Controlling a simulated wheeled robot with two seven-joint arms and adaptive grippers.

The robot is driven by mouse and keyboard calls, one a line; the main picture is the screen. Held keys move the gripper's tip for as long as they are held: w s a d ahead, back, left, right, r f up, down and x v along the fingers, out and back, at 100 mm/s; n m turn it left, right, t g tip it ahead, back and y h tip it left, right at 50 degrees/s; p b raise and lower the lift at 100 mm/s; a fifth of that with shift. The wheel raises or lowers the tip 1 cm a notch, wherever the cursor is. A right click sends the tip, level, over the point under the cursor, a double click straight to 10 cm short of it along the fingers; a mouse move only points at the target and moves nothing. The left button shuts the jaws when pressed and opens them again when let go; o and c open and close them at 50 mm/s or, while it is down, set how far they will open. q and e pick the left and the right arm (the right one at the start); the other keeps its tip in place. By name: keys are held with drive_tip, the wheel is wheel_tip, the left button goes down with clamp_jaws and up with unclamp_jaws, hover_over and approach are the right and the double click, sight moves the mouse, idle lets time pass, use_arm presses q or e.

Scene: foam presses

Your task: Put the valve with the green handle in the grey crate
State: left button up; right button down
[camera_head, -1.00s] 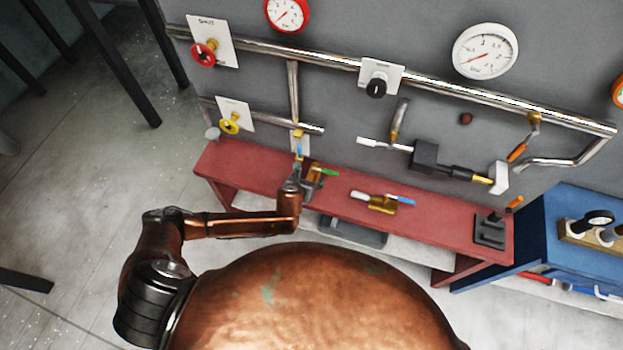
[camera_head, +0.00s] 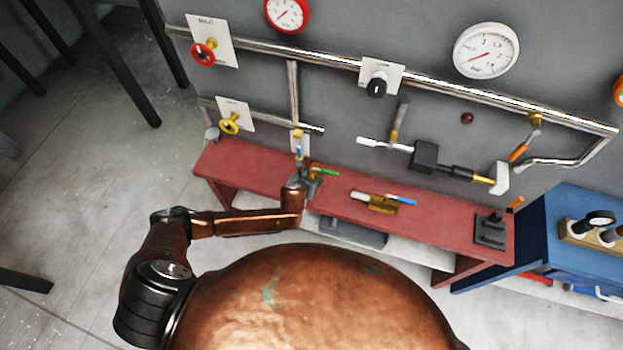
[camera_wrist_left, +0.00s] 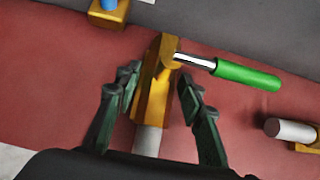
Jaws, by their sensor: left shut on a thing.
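The valve with the green handle (camera_head: 330,171) is at the left part of the red bench. In the left wrist view its brass body (camera_wrist_left: 155,95) and green handle (camera_wrist_left: 248,76) show clearly. My left gripper (camera_head: 309,180) is shut on the brass body, one finger on each side, with the handle pointing right; the fingers also show in the left wrist view (camera_wrist_left: 160,88). I cannot tell whether the valve is clear of the bench. The grey crate (camera_head: 352,233) sits low beneath the bench, partly hidden by it. My right gripper is out of view.
The red bench (camera_head: 345,182) also bears a brass valve with a blue handle (camera_head: 383,204) and a dark stand (camera_head: 490,230) at its right end. Pipes (camera_head: 450,92) and gauges (camera_head: 487,51) are on the grey wall behind. A blue table (camera_head: 540,240) stands at the right.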

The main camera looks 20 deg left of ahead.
use_arm(q)
clamp_jaws()
drive_tip(key=shift+r, duration=0.1)
